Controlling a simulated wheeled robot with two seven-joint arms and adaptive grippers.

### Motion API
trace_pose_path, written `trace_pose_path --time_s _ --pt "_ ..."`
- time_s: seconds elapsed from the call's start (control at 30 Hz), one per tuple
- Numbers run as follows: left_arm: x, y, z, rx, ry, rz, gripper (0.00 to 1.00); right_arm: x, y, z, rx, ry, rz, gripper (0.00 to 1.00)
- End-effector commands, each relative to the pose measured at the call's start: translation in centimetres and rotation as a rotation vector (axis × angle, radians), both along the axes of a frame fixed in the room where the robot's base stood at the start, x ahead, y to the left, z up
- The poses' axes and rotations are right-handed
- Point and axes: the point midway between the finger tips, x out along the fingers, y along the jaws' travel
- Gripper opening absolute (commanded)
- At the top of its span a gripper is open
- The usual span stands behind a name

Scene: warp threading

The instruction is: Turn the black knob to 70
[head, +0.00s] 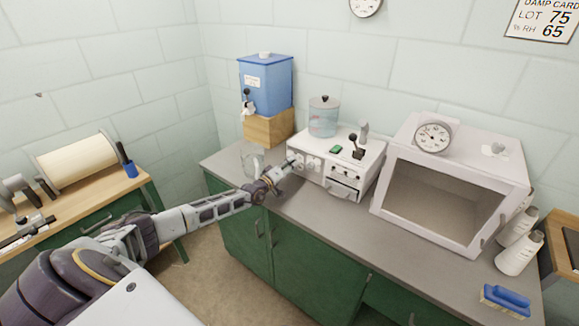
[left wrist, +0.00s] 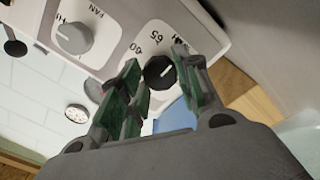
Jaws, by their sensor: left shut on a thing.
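The black knob (left wrist: 160,72) shows in the left wrist view on the pale panel of a white machine (head: 372,165). Printed numbers 60 and 65 stand beside the knob. No 70 is readable; a finger hides part of the scale. A short white mark on the knob points to the picture's upper right, past the 65. My left gripper (left wrist: 157,60) has its green-padded fingers on both sides of the knob and is shut on it. In the head view the left gripper (head: 290,168) is at the machine's left front, hiding the knob. My right gripper is not in view.
A grey FAN knob (left wrist: 73,38) sits beside the black knob. A clear jar (head: 323,118) and a black lever (head: 358,148) are on top of the machine. A blue tank (head: 266,85) stands behind, and a white chamber (head: 455,190) stands right. The counter front (head: 330,222) is clear.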

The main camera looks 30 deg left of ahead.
Motion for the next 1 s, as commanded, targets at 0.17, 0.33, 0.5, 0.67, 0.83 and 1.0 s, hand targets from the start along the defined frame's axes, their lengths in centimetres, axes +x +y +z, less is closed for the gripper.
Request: trace_pose_path --time_s 0.17,0.33,0.5,0.67,0.83,1.0 --pt "-0.1 0.0 -0.2 -0.001 0.002 0.000 0.48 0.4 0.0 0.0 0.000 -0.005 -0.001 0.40" --pt "0.0 0.0 -0.1 -0.001 0.001 0.000 0.55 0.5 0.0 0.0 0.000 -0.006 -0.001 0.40" --pt "0.0 0.0 0.0 -0.001 0.000 0.000 0.55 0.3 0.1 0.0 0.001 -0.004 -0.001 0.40" --pt "-0.1 0.0 0.0 -0.002 0.000 0.000 0.55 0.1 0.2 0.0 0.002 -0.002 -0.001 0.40" --pt "-0.6 0.1 -0.1 -0.002 0.001 0.001 0.55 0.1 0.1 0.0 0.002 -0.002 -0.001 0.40" --pt "-1.4 0.1 -0.1 -0.002 0.002 0.000 0.55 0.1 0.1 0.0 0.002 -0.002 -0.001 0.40"
